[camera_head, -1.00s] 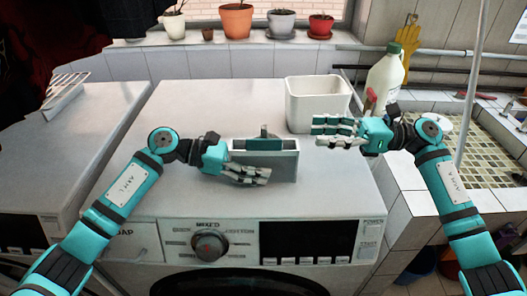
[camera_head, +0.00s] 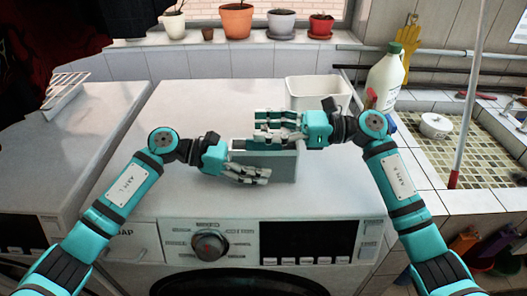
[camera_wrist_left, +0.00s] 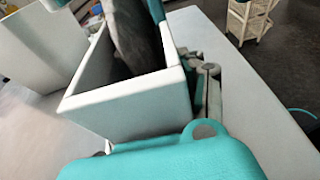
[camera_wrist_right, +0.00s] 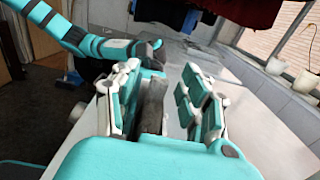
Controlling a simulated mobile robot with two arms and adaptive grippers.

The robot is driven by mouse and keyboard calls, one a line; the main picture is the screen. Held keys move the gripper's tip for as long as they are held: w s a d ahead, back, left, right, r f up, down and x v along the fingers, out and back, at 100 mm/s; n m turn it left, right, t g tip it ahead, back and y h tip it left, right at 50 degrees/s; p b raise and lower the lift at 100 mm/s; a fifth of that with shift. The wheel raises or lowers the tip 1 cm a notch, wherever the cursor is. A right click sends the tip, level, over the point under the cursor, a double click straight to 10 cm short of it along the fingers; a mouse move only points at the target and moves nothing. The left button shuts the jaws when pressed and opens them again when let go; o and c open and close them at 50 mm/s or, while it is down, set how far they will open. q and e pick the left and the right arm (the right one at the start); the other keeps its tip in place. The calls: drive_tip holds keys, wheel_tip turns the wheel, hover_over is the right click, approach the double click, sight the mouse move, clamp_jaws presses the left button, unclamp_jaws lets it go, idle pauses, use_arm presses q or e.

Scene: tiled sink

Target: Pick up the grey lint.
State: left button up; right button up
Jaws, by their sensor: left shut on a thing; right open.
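A light grey open-topped box (camera_head: 285,167) stands on the white machine's top, partly hidden by my grippers. In the left wrist view the grey lint (camera_wrist_left: 135,35) stands upright in the box (camera_wrist_left: 125,100). My left gripper (camera_head: 250,174) is shut on the box, with its fingers along the near wall. My right gripper (camera_head: 275,128) is over the box and open. In the right wrist view the lint (camera_wrist_right: 152,108) lies between the open fingers (camera_wrist_right: 160,100), closer to the left one. In the head view the right hand hides the lint.
A white bin (camera_head: 312,88) stands behind the right hand. A white bottle (camera_head: 384,78) stands at the back right, beside the tiled sink (camera_head: 440,155). Potted plants (camera_head: 237,20) line the sill. The machine top (camera_head: 190,105) is clear at the left.

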drive_tip(key=shift+a, duration=0.35)
drive_tip(key=shift+c, duration=0.4)
clamp_jaws()
drive_tip(key=shift+r, duration=0.1)
wheel_tip(320, 180, up, 18)
use_arm(q)
drive_tip(key=o, duration=0.9)
use_arm(e)
drive_tip(key=shift+d, duration=0.1)
